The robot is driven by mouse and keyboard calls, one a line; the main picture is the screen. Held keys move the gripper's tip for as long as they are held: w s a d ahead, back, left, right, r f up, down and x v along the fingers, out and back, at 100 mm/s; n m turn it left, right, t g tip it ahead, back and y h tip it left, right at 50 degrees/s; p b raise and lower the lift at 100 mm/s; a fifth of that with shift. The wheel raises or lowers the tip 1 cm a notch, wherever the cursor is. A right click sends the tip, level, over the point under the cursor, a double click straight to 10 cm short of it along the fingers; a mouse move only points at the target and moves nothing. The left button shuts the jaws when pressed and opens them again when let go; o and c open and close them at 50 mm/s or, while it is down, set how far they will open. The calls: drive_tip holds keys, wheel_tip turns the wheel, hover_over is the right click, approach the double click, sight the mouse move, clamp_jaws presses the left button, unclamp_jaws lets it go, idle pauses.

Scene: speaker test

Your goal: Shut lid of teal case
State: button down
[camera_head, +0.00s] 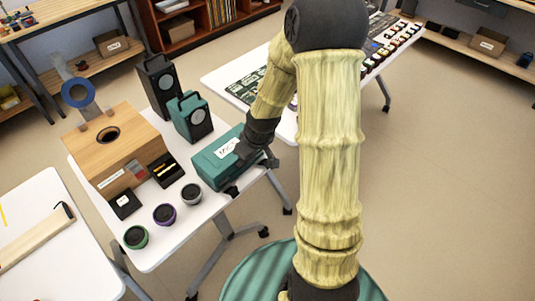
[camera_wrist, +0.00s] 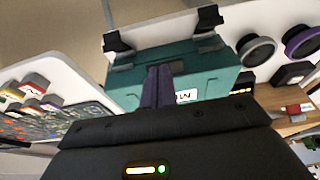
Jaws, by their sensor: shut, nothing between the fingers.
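The teal case (camera_head: 208,168) stands at the right end of the white table, with a white label on its top. Its lid lies down over the body; I cannot tell whether it is fully shut. Two black latches stick out from its front edge, and they show in the wrist view (camera_wrist: 208,18) as well. My gripper (camera_head: 244,155) is at the top of the case, partly hiding it. In the wrist view my gripper's fingers (camera_wrist: 158,74) are together with nothing between them, in front of the teal case (camera_wrist: 195,62). I cannot tell whether they touch the lid.
A wooden box (camera_head: 122,135) stands at the left of the white table (camera_head: 165,235). A teal speaker (camera_head: 188,118) and a black speaker (camera_head: 158,85) stand behind the case. Several round drivers, such as the purple one (camera_head: 164,214), lie at the front. Another table with electronics stands behind my arm.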

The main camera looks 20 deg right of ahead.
drive_tip(key=s+d+r+p, duration=0.1)
drive_tip(key=s+d+r, duration=0.2)
drive_tip(key=s, duration=0.5)
drive_tip(key=shift+s+r, duration=0.4)
drive_tip(key=shift+r, duration=0.1)
drive_tip(key=s+a+r+m+p, duration=0.2)
drive_tip(key=a+r+p, duration=0.1)
drive_tip(key=r, duration=0.4)
drive_tip(key=s+a+r+m+h+p, duration=0.1)
drive_tip(key=s+a+r+m+p, duration=0.1)
drive_tip(key=r, duration=0.6)
drive_tip(key=shift+a+g+p, duration=0.3)
drive_tip(key=shift+a+p, duration=0.2)
drive_tip(key=shift+p, duration=0.65)
